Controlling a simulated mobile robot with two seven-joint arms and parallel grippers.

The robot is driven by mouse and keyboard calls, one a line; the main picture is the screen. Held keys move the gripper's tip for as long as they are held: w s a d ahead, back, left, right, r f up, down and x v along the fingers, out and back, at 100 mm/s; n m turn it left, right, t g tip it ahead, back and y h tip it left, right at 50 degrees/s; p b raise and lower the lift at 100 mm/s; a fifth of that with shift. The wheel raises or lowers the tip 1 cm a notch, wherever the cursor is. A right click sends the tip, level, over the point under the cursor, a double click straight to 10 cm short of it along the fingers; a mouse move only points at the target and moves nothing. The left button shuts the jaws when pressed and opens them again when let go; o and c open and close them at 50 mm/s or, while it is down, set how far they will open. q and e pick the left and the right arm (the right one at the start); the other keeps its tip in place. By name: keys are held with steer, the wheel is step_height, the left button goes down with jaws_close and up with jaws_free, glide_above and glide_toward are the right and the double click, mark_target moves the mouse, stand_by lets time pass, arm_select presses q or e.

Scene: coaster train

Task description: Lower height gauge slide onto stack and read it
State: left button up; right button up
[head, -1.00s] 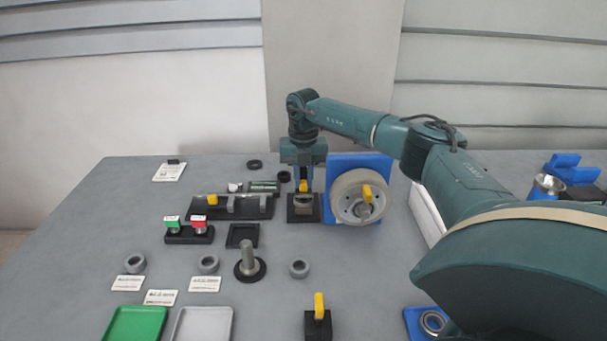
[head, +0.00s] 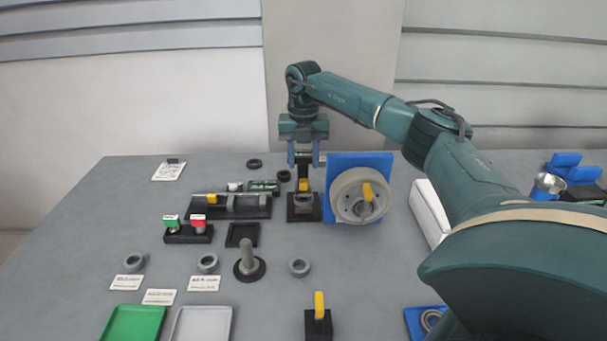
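The height gauge (head: 304,208) stands at the table's back middle, with a black square base and a dark upright. Its yellow tab (head: 303,185) sits low, just above a small grey part (head: 303,200) on the base. I cannot tell whether slide and part touch, and no reading is legible. My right gripper (head: 304,161) points down from above, its two fingers apart on either side of the upright's top. Its fingertips are above the yellow tab and clear of it. My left gripper is not in view.
A blue plate with a grey wheel (head: 346,193) stands close right of the gauge. A black fixture (head: 230,206) lies to its left. Grey rings, a post on a round base (head: 247,262) and a black block with yellow lever (head: 318,318) are nearer. Bare table lies between them.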

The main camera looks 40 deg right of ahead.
step_height(320, 180, up, 8)
steer(key=shift+f, duration=0.15)
steer(key=shift+f, duration=0.1)
stand_by(0.5)
